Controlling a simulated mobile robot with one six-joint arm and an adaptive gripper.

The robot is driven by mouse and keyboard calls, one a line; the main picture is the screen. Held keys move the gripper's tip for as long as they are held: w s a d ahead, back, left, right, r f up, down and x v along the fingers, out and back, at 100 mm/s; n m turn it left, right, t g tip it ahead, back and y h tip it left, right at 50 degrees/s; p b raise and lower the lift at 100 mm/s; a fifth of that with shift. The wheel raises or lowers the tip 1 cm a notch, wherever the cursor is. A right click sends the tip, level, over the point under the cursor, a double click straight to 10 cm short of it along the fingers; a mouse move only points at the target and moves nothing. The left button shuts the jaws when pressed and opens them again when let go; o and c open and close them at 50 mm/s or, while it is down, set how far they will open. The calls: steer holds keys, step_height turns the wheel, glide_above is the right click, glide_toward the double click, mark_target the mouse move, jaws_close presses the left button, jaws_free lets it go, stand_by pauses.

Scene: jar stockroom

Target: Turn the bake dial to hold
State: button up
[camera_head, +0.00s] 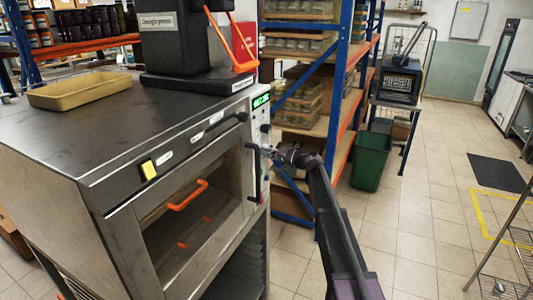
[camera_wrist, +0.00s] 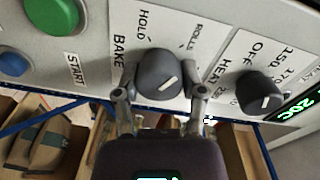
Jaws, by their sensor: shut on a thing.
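The bake dial (camera_wrist: 158,75) is a dark round knob on the oven's pale control panel. Its label plate carries the words HOLD, BAKE and ROLLS. A short white mark shows on the right part of the knob's face, tilted; I cannot tell surely which word it points at. My gripper (camera_wrist: 161,82) has one finger on each side of this knob and is shut on it. In the head view, my gripper (camera_head: 275,155) is at the right front edge of the steel oven (camera_head: 110,190), and the dial is too small to make out.
The heat dial (camera_wrist: 260,92) sits close to the right of my fingers, beside a green display (camera_wrist: 298,108). A green button (camera_wrist: 54,14) and a blue button (camera_wrist: 12,61) are at left. A blue-orange shelf rack (camera_head: 340,90) and green bin (camera_head: 371,160) stand behind my arm.

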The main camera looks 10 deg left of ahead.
steer(key=n, duration=0.6)
steer(key=shift+w, duration=0.2)
steer(key=n, duration=0.6)
steer(key=shift+r+n+t+y+b, duration=0.1)
steer(key=shift+n+t+y+b, duration=0.2)
steer(key=shift+n+b, duration=0.1)
steer(key=shift+s, duration=0.1)
steer(key=o, duration=1.2)
steer(key=shift+c, duration=0.2)
